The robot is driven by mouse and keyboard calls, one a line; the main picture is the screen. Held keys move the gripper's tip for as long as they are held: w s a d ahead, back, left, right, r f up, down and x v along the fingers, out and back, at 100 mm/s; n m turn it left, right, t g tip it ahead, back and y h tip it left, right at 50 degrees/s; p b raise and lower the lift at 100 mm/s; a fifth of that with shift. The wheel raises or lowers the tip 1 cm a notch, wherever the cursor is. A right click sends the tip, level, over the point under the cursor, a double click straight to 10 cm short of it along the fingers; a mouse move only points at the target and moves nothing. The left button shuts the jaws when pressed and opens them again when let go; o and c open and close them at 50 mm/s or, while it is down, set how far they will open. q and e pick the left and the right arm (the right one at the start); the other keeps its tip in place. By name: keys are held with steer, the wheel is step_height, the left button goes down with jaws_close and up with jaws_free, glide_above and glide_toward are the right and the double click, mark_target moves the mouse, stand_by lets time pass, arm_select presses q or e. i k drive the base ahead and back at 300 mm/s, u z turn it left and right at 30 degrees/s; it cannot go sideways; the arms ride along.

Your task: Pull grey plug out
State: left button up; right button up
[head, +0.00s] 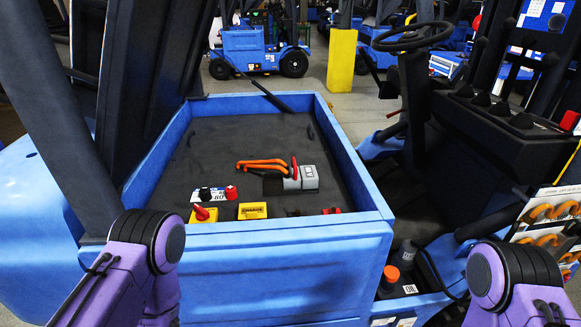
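The grey plug (307,180) lies on the dark floor of the blue compartment, with a red handle (295,169) standing up from it and a pale label on its top. Orange cables (262,163) run to the left from it. A black part (272,185) sits against the plug's left side; I cannot tell how far the two are joined. Only purple and black links of my two arms show at the bottom left and bottom right. Neither gripper is in view, and nothing of mine touches the plug.
Blue walls (280,228) surround the compartment. Near its front stand a yellow box with a red knob (203,214), another yellow box (252,211) and a white block with black and red caps (208,194). A steering wheel (412,38) and dark console stand right. The compartment's rear floor is mostly clear.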

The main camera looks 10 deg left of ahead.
mark_target(292, 180)
steer(key=k, duration=0.3)
steer(key=u, duration=0.9)
steer(key=i, duration=0.75)
steer(key=z, duration=0.1)
